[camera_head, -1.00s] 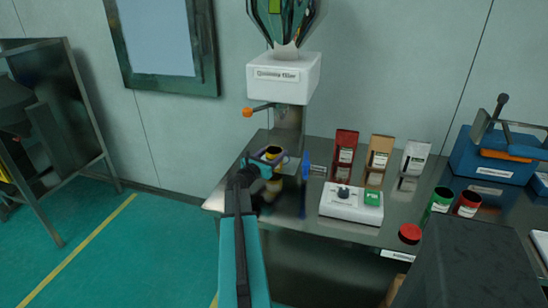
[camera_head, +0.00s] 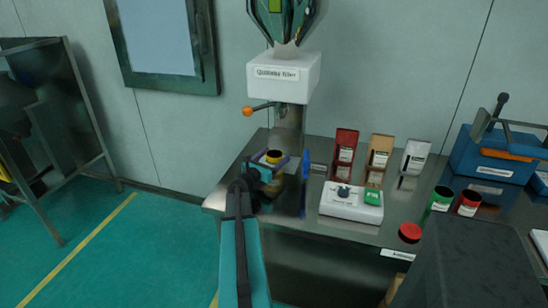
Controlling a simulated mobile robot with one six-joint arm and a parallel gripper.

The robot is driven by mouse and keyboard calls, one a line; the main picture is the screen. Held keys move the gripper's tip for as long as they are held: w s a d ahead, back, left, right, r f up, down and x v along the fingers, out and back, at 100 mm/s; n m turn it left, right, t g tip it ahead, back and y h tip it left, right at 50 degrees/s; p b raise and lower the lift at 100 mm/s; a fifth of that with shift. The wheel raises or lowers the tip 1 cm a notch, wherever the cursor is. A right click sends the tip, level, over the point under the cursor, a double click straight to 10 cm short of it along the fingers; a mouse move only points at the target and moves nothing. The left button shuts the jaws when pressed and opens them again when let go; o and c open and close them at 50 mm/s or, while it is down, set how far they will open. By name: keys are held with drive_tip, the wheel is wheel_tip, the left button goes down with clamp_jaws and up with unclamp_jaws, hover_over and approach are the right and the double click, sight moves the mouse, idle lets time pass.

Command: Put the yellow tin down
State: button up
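The yellow tin (camera_head: 274,160) has a dark open top and stands upright at the left part of the steel table, in front of the filler's column. My gripper (camera_head: 271,163) is around the tin, with a finger on each side, and appears shut on it. The fingers and wrist hide part of the tin's lower side. I cannot tell whether its base touches the table top.
A white filler (camera_head: 284,78) with an orange-knobbed lever overhangs behind the tin. A thin blue item (camera_head: 306,165) stands just right of it. A white device (camera_head: 351,203), several pouches, green (camera_head: 440,199) and red (camera_head: 467,203) tins and a red lid (camera_head: 409,233) lie further right.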

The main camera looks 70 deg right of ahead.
drive_tip(key=shift+a+r, duration=0.1)
drive_tip(key=shift+r, duration=0.05)
drive_tip(key=shift+b+v, duration=1.1)
drive_tip(key=shift+v, duration=4.9)
